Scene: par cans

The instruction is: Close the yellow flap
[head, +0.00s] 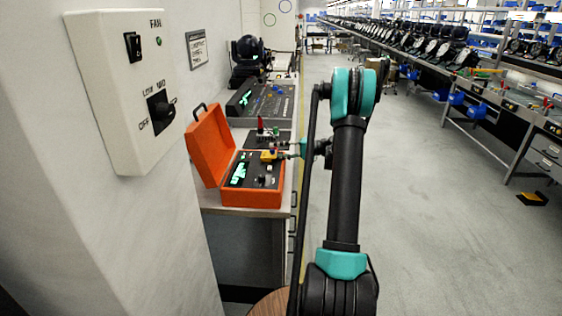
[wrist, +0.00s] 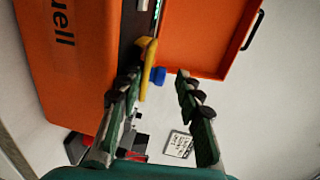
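The yellow flap (wrist: 147,62) shows in the wrist view as a narrow yellow strip sticking out from the dark panel of the orange case (wrist: 65,50). In the head view the yellow flap (head: 268,156) is small, at the back of the panel in the open orange case (head: 250,199). My gripper (wrist: 157,84) is open, with no object held between its fingers. Its left fingertip is close to the flap's near end; I cannot tell whether they touch. In the head view my gripper (head: 287,154) is at the case's back right, small and hard to make out.
A blue knob (wrist: 158,76) is just beside the flap. The case's orange lid (head: 208,146) stands open on the left. Behind the case are another control panel (head: 262,104) and a red-topped item (head: 260,124). A wall box with a knob (head: 125,90) is at left.

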